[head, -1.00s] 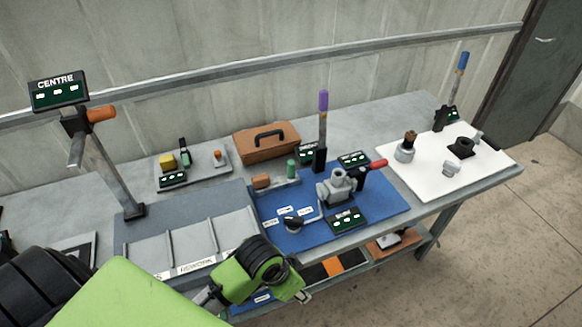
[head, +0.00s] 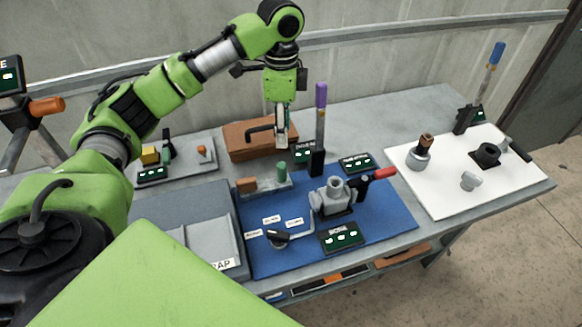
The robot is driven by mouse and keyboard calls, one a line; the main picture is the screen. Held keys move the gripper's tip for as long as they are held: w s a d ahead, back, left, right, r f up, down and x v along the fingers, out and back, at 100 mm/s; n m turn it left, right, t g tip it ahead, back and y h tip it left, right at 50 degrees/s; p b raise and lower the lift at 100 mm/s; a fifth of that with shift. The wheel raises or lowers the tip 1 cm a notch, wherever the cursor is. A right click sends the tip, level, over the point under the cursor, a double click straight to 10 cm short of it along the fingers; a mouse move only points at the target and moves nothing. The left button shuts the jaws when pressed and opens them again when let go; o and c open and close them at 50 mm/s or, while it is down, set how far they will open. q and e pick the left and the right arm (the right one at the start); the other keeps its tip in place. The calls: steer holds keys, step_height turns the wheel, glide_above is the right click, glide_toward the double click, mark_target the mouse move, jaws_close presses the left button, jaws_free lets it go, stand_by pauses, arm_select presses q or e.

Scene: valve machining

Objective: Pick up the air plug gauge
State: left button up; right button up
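No label that I can read names the air plug gauge. Two upright rods are candidates, and I cannot tell which one it is. One rod with a purple top (head: 320,118) stands in a black holder at the back of the blue mat. My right gripper is out of view.
A brown case (head: 240,139) with a black handle stands behind the blue mat (head: 385,218). A grey valve body (head: 333,197) and a red-handled clamp (head: 383,174) are on the mat. The white mat (head: 440,203) holds several small parts. A grey tray (head: 186,207) lies left.

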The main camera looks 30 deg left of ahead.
mark_target(282, 172)
arm_select(q)
steer(key=f+b, duration=0.2)
steer(key=f, duration=0.1)
steer(key=shift+s+a, duration=0.1)
steer(key=shift+a, duration=0.3)
step_height(282, 172, down, 7)
steer(key=shift+f+p, duration=0.1)
steer(key=shift+p, duration=0.25)
steer(key=shift+f, duration=0.15)
steer(key=f+p, duration=0.1)
steer(key=f, duration=0.4)
steer(key=shift+s+d+p, duration=0.15)
steer(key=shift+d+p, duration=0.05)
steer(key=shift+p, duration=0.2)
steer(key=shift+f, duration=0.15)
jaws_close()
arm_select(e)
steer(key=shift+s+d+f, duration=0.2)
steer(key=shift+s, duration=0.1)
